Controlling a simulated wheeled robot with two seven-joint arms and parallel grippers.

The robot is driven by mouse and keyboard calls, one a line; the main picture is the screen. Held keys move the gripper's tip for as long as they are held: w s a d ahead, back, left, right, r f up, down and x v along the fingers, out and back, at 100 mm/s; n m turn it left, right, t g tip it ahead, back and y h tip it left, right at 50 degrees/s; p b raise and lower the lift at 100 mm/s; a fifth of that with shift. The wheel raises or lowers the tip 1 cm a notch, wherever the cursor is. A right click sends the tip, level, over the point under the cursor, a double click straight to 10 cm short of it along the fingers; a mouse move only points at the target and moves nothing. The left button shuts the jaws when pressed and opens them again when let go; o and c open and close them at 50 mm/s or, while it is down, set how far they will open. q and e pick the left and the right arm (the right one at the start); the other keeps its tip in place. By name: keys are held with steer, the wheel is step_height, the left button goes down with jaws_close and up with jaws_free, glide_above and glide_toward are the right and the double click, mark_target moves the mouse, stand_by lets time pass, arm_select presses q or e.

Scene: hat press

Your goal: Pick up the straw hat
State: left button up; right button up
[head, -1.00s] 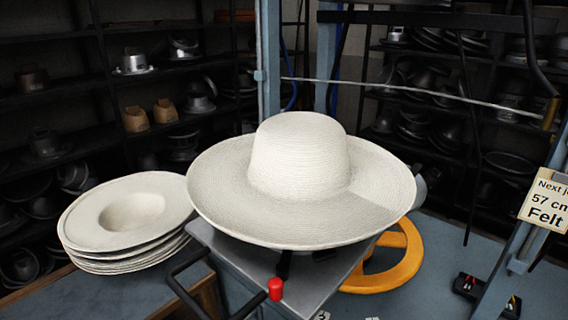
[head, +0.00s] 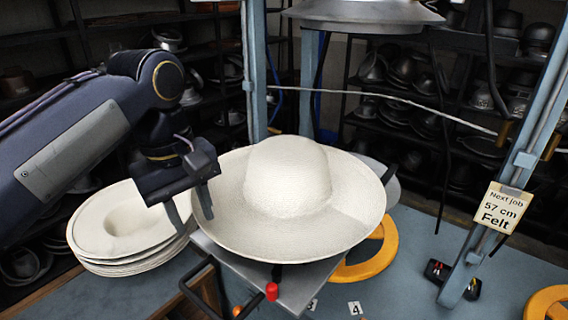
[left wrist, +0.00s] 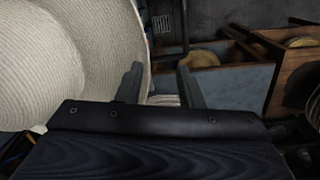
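The straw hat (head: 288,180) is pale, with a round crown and a wide brim. It sits crown up on the grey metal plate of the press (head: 300,285). My left gripper (head: 189,210) is at the left edge of the brim, with its fingers apart and pointing down. One finger shows outside the brim and the other overlaps the brim's edge. In the left wrist view the hat (left wrist: 45,65) fills the left side, and the open fingers of the left gripper (left wrist: 160,82) have the brim's edge between or just beside them. My right gripper is not in view.
A stack of pale hats (head: 110,245) stands close left, under my left arm. The press's metal upper part (head: 365,12) hangs above and behind the hat. A yellow handwheel (head: 370,260) is at right, and a blue post with a "57 cm Felt" sign (head: 500,207) stands farther right.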

mark_target(210, 229)
arm_select(q)
steer(key=shift+n+y, duration=0.5)
steer(key=shift+n, duration=0.1)
steer(key=d+r, duration=0.1)
steer(key=r, duration=0.1)
steer(key=d+r, duration=0.1)
steer(key=shift+w+d+r+p, duration=0.2)
steer(key=shift+w+d+p, duration=0.1)
steer(key=shift+p, duration=0.05)
steer(key=shift+d+f, duration=0.1)
steer(key=shift+f, duration=0.05)
steer(key=f, duration=0.4)
steer(key=w+a+f, duration=0.1)
steer(key=f, duration=0.1)
steer(key=shift+f, duration=0.7)
jaws_close()
steer(key=shift+w, duration=0.1)
